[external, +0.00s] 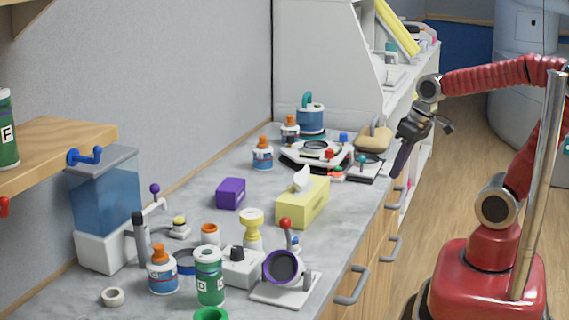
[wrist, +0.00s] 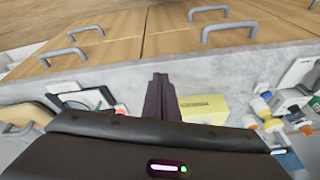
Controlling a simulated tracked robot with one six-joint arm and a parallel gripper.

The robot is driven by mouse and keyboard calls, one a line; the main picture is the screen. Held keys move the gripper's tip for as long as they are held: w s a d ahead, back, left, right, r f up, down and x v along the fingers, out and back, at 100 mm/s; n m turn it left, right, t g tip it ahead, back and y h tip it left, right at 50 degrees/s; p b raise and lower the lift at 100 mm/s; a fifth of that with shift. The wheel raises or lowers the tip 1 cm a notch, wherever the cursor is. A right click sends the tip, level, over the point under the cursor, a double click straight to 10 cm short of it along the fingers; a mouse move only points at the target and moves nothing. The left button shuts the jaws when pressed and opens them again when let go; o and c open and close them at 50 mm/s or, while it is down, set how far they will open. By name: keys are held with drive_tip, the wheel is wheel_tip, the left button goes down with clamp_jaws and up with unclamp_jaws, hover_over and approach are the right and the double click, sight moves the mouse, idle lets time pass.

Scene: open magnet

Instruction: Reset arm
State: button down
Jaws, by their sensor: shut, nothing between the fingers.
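My gripper (external: 402,158) hangs at the counter's right edge in the external view, at the end of my raised red arm. It points downward and holds nothing. In the wrist view its dark fingers (wrist: 160,97) are together, in front of the counter edge. The yellow tissue box (wrist: 203,109) shows just right of the fingers there. In the external view the same tissue box (external: 303,203) stands on the counter, left of and below my gripper.
The grey counter (external: 338,237) holds bottles, a purple box (external: 231,193), a magnifier stand (external: 284,272) and a blue water tank (external: 105,200). Drawer handles (external: 352,287) stick out from its front. A tan-topped device (external: 374,138) sits near my gripper. Wooden floor (external: 462,170) is clear to the right.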

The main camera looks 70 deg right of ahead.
drive_tip(key=s+a+r+n+t, duration=0.1)
drive_tip(key=s+a+r+n, duration=0.1)
drive_tip(key=a, duration=0.3)
drive_tip(key=shift+s+a+r+n+t, duration=0.25)
drive_tip(key=shift+a+r+n+t, duration=0.15)
drive_tip(key=shift+r+n, duration=0.4)
drive_tip(key=c, duration=2.5)
unclamp_jaws()
drive_tip(key=shift+r, duration=0.1)
